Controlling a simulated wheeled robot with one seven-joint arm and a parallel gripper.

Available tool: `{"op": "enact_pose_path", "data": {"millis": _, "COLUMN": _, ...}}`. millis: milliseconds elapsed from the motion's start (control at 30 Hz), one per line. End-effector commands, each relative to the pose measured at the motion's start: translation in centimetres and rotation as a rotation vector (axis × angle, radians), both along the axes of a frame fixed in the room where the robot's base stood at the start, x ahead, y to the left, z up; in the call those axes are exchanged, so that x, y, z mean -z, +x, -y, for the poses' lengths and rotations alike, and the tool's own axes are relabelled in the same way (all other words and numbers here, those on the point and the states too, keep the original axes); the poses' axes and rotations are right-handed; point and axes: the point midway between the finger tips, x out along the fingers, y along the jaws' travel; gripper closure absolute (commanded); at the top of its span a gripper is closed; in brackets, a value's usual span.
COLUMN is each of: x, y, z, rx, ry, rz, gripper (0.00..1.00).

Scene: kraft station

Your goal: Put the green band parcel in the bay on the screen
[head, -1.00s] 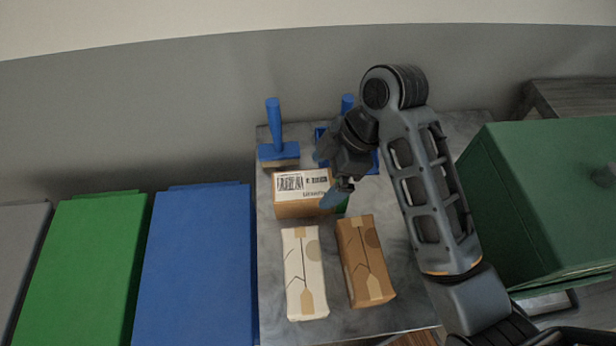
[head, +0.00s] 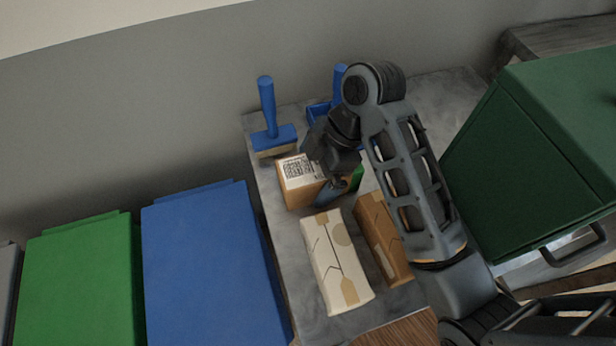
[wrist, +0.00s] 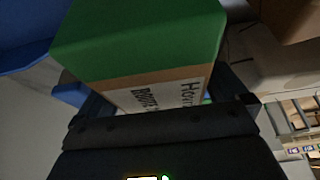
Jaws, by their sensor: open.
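The green band parcel is a brown box with a white printed label (head: 299,171) and a green part (head: 357,178), on the grey table behind two other parcels. My gripper (head: 338,187) is over its right part and hides some of it. In the wrist view the green band (wrist: 140,35) and a lettered label (wrist: 160,95) sit between my open fingers (wrist: 160,102). I cannot tell whether the fingers touch the box. No readable screen shows in the head view.
A white parcel (head: 337,262) and a brown parcel (head: 382,238) lie close in front. A blue-handled stamp (head: 270,125) stands behind left. Blue (head: 210,265) and green (head: 80,285) bins are at left. A large green box (head: 530,150) is close on the right.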

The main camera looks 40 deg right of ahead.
Motion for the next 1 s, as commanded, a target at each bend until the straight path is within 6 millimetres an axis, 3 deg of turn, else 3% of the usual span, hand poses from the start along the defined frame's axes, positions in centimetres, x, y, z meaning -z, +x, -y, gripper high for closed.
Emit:
{"op": "enact_pose_path", "data": {"millis": 200, "x": -0.06, "y": -0.01, "z": 0.01, "rx": 0.000, "ry": 0.000, "rz": 0.000, "gripper": 0.00}}
{"op": "enact_pose_path", "data": {"millis": 900, "x": -0.09, "y": 0.02, "z": 0.01, "rx": 0.000, "ry": 0.000, "rz": 0.001, "gripper": 0.67}}
{"op": "enact_pose_path", "data": {"millis": 1000, "x": -0.07, "y": 0.02, "z": 0.01, "rx": 0.000, "ry": 0.000, "rz": 0.001, "gripper": 0.70}}
